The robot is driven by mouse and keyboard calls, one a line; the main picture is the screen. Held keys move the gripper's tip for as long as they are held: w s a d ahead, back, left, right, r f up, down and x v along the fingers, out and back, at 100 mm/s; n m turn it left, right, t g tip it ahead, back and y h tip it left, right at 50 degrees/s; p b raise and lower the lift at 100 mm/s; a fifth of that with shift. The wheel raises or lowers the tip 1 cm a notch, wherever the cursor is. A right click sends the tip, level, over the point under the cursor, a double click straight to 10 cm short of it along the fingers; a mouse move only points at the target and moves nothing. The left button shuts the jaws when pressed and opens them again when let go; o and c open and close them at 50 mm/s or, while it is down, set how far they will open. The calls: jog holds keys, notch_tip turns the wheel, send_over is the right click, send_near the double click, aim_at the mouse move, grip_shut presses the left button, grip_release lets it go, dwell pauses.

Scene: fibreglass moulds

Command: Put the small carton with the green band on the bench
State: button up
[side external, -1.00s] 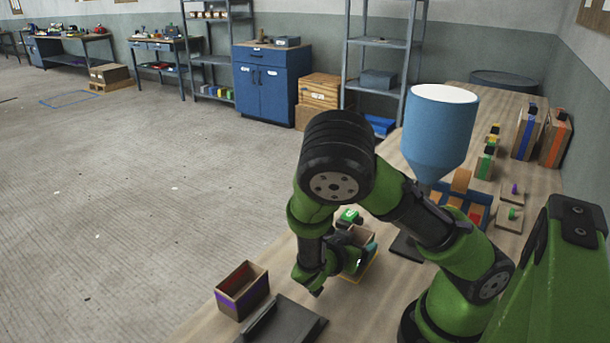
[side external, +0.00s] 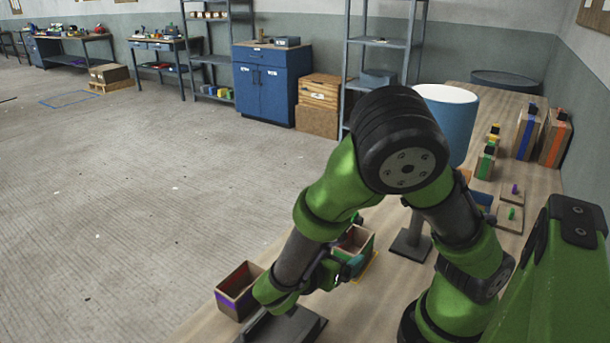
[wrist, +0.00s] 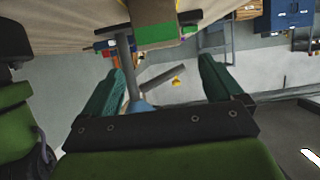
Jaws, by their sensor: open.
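An open-topped brown carton with a green band (side external: 364,249) stands on the bench (side external: 388,285), over a yellow patch, partly hidden by my arm. It shows upside down at the top of the wrist view, with its green band (wrist: 168,33) facing me. A small upright box with a green band and dark top (side external: 485,163) stands farther back on the bench; I cannot tell which of the two the task names. My gripper (wrist: 163,66) is open, its teal fingers apart with nothing between them, short of the open carton.
An open carton with a purple band (side external: 238,290) is at the left bench edge, beside a dark grey plate (side external: 305,322). A blue hopper (side external: 452,115) on a grey post stands behind my arm. Larger blue- and orange-banded boxes (side external: 528,132) are at the back right.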

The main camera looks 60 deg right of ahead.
jog(key=a+r+n+t+y, duration=0.2)
jog(key=r+n+t+y, duration=0.1)
jog(key=r+n+y, duration=0.4)
jog(key=s+a+r+n+t+y, duration=0.1)
jog(key=a+r+n+t+y, duration=0.1)
jog(key=r+n+t+y, duration=0.2)
notch_tip(320, 180, up, 6)
jog(key=n+y, duration=0.3)
jog(key=y, duration=0.1)
jog(key=shift+a, duration=0.2)
dwell(0.6)
